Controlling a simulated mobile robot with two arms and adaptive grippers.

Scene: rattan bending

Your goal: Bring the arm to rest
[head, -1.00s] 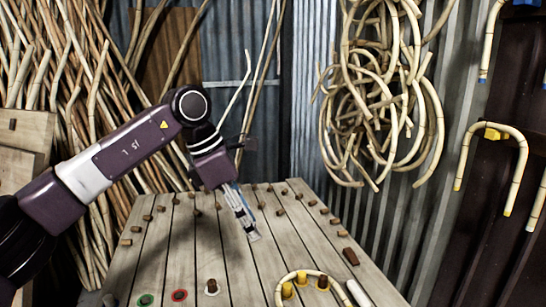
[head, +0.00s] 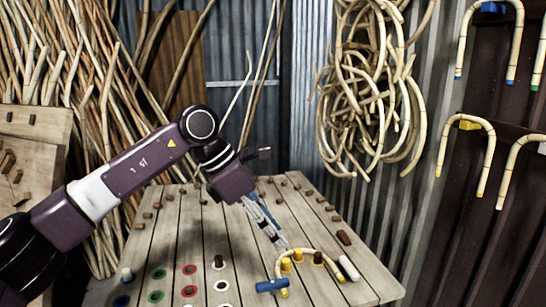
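My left arm comes in from the left over the plank bench (head: 190,230). Its gripper (head: 281,243) points down and to the right, with its fingertips close to the bent rattan piece (head: 325,256) in the picture. The fingers look close together, but I cannot tell whether they are open or shut. Nothing shows clearly held in them. The rattan curves around yellow pegs (head: 298,256) and a brown peg (head: 318,259). A blue piece (head: 272,286) lies at its near left end. My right gripper is not in view.
Wooden pegs line the bench's far part. Coloured rings, including a green one (head: 158,273) and a red one (head: 189,269), mark its near left. A white-ended cylinder (head: 348,268) lies right of the rattan. Hooked canes (head: 468,124) hang at right; coiled rattan (head: 375,90) hangs behind.

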